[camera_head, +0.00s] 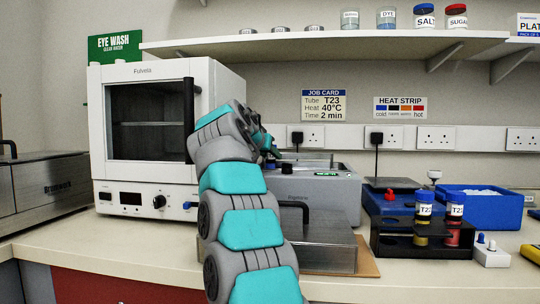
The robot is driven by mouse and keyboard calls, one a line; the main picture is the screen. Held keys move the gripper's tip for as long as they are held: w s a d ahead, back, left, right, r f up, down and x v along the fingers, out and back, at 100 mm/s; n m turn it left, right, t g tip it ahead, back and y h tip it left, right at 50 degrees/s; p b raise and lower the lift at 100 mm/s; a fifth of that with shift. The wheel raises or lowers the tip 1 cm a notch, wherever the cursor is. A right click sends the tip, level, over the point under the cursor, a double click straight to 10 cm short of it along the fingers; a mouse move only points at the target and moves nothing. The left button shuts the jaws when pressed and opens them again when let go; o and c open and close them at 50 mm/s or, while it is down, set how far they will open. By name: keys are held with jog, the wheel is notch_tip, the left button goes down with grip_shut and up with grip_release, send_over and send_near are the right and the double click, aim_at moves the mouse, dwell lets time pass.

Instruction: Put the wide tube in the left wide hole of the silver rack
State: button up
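The left tube (424,206) has yellow contents and the right tube (456,212) has red contents. I cannot tell whether either is the wide tube. I cannot make out a silver rack for certain; thin metal parts show at the top of the grey water bath (325,188). My arm reaches up and forward to the left end of this bath. My gripper (272,150) is mostly hidden behind the arm's last links, so its fingers and any held thing cannot be made out.
A white oven (150,75) with its door shut stands left of my arm. A metal lidded box (325,240) sits before the bath. A blue bin (480,204) is at the right, with a small white switch box (491,254) before it. A shelf (330,43) hangs above.

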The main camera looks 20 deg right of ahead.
jog(key=o, duration=0.5)
jog(key=shift+b+v, duration=0.7)
jog(key=shift+v, duration=3.2)
